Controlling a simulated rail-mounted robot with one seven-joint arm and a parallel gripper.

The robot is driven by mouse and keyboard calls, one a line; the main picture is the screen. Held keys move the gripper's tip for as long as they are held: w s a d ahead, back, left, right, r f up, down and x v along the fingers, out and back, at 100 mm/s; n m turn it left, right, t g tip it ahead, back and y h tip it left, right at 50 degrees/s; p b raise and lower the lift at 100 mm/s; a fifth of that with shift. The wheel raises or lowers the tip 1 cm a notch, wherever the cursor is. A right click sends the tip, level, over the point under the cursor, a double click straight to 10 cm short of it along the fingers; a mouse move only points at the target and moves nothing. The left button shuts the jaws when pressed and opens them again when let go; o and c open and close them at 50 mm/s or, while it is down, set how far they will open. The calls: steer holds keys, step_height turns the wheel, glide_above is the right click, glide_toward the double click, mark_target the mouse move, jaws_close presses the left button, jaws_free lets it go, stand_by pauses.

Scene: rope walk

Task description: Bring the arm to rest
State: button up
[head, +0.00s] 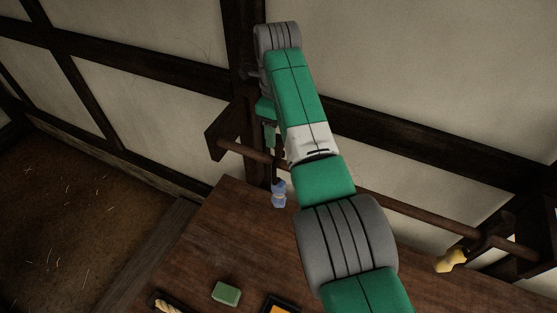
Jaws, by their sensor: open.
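My green, white and grey arm rises from the lower right and bends at a grey joint near the top. From there its end hangs down in front of the dark post. My gripper (275,163) is small and partly hidden by my own arm; its jaws are open and point down near the wooden rail. A pale blue object (279,194) shows just below the gripper, over the table's back edge. I cannot tell whether they touch.
A dark wooden rail (403,208) on brackets crosses above the table (219,225). A yellow object (450,261) is at the rail's right. A green block (226,293), a dark tray with something orange (283,300) and a pale rope piece (168,306) lie in front. Open floor (60,220) is left.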

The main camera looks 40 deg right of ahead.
steer(key=shift+r, duration=1.1)
steer(key=w+a+r+n+t+h+p, duration=0.2)
steer(key=w+a+r+n+t, duration=0.6)
steer(key=w+a+n, duration=0.3)
steer(key=s+a+r+n+t, duration=0.2)
steer(key=a+r+n+t, duration=0.45)
steer(key=a+r, duration=0.4)
steer(key=s+a+r+n+t, duration=0.3)
steer(key=s+r, duration=0.3)
steer(key=s, duration=0.2)
steer(key=s+a+r+n+t+y+p, duration=0.1)
steer(key=s+a+r+n+t, duration=0.3)
steer(key=s, duration=0.5)
steer(key=s+a+r+n+t+y+p, duration=0.1)
steer(key=s+a+r+n+t, duration=0.2)
steer(key=s+r+n, duration=0.3)
steer(key=s+a+r, duration=0.1)
steer(key=s+r, duration=0.1)
steer(key=s, duration=0.1)
steer(key=shift+a+r, duration=0.2)
steer(key=shift+a, duration=0.15)
